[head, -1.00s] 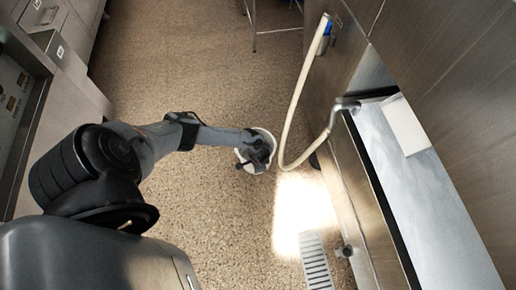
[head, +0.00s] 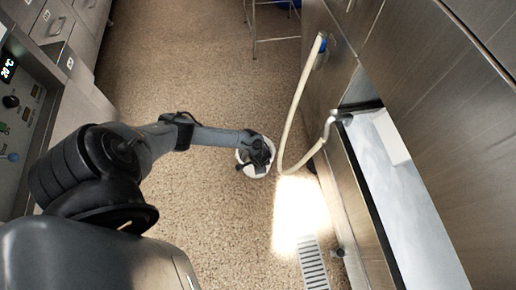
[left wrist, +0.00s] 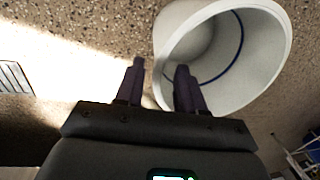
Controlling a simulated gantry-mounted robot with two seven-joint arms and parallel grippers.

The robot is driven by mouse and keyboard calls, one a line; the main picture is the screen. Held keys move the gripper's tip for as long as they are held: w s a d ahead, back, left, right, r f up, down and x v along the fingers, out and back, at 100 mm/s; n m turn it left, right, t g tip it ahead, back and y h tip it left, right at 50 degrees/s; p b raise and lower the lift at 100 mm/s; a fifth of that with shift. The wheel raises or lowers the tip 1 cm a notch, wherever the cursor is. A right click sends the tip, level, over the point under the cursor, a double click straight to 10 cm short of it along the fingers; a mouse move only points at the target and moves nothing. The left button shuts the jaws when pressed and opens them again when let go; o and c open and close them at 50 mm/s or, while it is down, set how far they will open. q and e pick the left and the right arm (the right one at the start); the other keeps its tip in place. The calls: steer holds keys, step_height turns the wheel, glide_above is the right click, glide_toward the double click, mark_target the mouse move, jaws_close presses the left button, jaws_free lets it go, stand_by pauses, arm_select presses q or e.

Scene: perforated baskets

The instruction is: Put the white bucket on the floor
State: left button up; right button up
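The white bucket (head: 250,171) is at the end of my left arm in the head view, partly hidden by the gripper. My left gripper (head: 262,158) is over the bucket's rim. In the left wrist view the bucket (left wrist: 184,35) shows its open mouth and a thin dark blue line inside. The two dark fingers of my left gripper (left wrist: 160,66) are spread at the near rim, with a clear gap between them. One finger is over the mouth and the other is outside the wall. The bucket appears to be on the floor (head: 200,80), though its base is hidden. My right gripper is not in view.
A pale hose (head: 292,110) hangs beside the bucket on the right. A steel counter (head: 375,215) runs along the right side. A floor grate (head: 313,265) lies at the lower right. Drawers and a control panel (head: 18,105) stand at the left. Floor beyond the bucket is clear.

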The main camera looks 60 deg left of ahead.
arm_select(q)
steer(key=s+d+r+m+t+h+p, duration=0.1)
steer(key=d+r+t, duration=0.1)
steer(key=d+r, duration=0.85)
steer(key=d+r+t+h+p, duration=0.1)
steer(key=d+r+p, duration=0.1)
steer(key=d+r, duration=0.8)
steer(key=s+a+r+n, duration=0.1)
steer(key=s+r, duration=0.3)
steer(key=r, duration=0.3)
steer(key=s+a+r+n, duration=0.1)
steer(key=s+a+r, duration=0.1)
steer(key=r, duration=0.5)
steer(key=shift+s+n, duration=0.3)
steer(key=shift+s, duration=0.6)
steer(key=shift+r, duration=0.1)
step_height(320, 180, up, 64)
steer(key=p, duration=6.4)
steer(key=shift+r, duration=0.15)
